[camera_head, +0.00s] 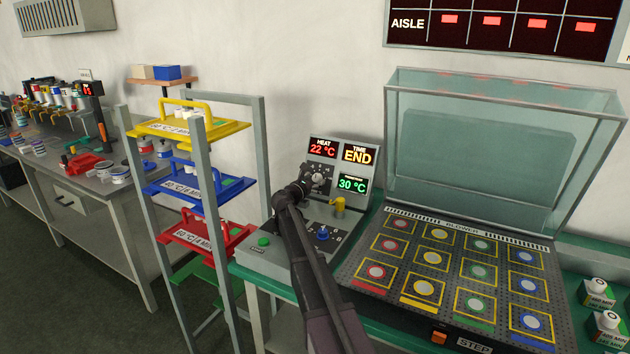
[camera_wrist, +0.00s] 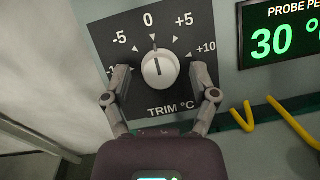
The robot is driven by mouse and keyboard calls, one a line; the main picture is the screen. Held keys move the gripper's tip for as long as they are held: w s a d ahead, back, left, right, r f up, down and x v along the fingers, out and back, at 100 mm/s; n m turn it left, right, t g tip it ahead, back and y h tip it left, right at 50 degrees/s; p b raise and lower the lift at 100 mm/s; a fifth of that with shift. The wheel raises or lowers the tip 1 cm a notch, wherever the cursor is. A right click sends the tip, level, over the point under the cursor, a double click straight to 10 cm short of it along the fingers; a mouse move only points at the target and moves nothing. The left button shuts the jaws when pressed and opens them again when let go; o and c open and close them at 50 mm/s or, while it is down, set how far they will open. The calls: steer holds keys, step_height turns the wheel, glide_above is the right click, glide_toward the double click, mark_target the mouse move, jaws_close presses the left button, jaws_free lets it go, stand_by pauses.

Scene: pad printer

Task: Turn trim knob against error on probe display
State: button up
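The trim knob (camera_wrist: 159,69) is a round white knob on a black dial plate (camera_wrist: 185,22) marked from minus values through 0 to +10. Its dark line stands near upright, roughly toward 0. My gripper (camera_wrist: 160,75) is open, with one finger on each side of the knob and a visible gap to it on both sides. In the head view my gripper (camera_head: 303,187) is at the dial panel and partly covers the dial. The probe display (camera_wrist: 283,36) reads 30 °C in green; it also shows in the head view (camera_head: 352,184).
The heat display (camera_head: 322,149) reads 22 °C and the time display (camera_head: 358,152) reads END. A blower box with an open clear lid (camera_head: 490,150) stands at right; a tray rack (camera_head: 205,180) stands left.

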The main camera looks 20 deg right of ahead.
jaws_close()
steer(key=shift+m, duration=0.5)
steer(key=m+g, duration=0.1)
steer(key=m, duration=0.1)
steer(key=m+g+p, duration=0.1)
steer(key=m, duration=0.1)
steer(key=shift+w+r+h, duration=0.15)
steer(key=shift+r+h, duration=0.05)
steer(key=shift+h, duration=0.1)
steer(key=m+g+p, duration=0.2)
steer(key=m, duration=0.3)
steer(key=shift+w+r+m, duration=0.1)
steer(key=shift+m, duration=0.2)
steer(key=m+g+p, duration=0.1)
steer(key=m, duration=0.1)
steer(key=m+g+y+p, duration=0.1)
steer(key=m, duration=0.2)
steer(key=shift+p, duration=0.35)
steer(key=shift+m+g+y+p, duration=0.3)
steer(key=shift+m+y+p, duration=0.35)
steer(key=shift+m, duration=0.65)
